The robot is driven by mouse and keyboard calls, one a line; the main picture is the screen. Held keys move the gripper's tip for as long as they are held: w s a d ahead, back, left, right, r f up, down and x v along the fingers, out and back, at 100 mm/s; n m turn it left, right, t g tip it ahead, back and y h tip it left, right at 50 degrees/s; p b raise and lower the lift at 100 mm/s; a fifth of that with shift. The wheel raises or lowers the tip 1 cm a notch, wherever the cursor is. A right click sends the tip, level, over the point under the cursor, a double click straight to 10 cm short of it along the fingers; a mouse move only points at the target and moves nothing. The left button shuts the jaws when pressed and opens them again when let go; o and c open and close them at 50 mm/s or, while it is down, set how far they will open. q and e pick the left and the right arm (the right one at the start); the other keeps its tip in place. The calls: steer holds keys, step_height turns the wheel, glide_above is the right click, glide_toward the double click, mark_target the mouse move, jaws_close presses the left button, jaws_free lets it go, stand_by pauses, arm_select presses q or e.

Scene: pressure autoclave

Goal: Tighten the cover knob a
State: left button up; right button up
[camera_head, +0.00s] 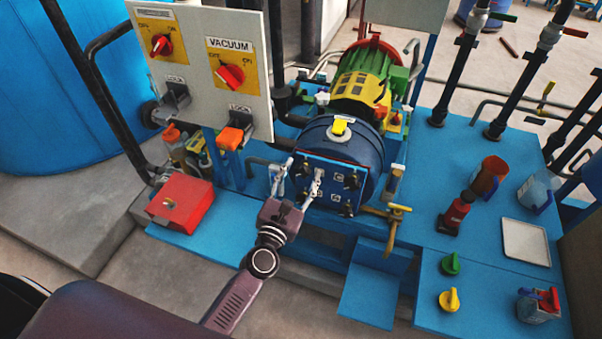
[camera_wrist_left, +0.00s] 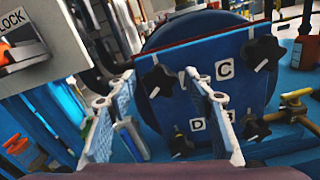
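The blue square cover (camera_head: 345,165) on the round blue vessel carries black star knobs at its corners. In the left wrist view the cover (camera_wrist_left: 205,50) shows an upper left knob (camera_wrist_left: 159,80), upper right knob (camera_wrist_left: 263,53), lower left knob (camera_wrist_left: 180,145) and lower right knob (camera_wrist_left: 255,127). Labels C and D are readable; the label by the upper left knob is mostly hidden by a finger, so I cannot read which is a. My left gripper (camera_head: 298,184) is open in front of the cover's left side, its fingers (camera_wrist_left: 160,88) either side of the upper left knob's line of sight. Contact is unclear. My right gripper is not in view.
A panel with vacuum switch (camera_head: 231,75) and lock levers stands at the left, above a red box (camera_head: 181,203). A brass valve handle (camera_head: 390,214) juts out at the cover's lower right. Bottles and a white tray (camera_head: 525,242) stand on the right.

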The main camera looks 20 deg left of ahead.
arm_select(q)
steer(key=c, duration=1.1)
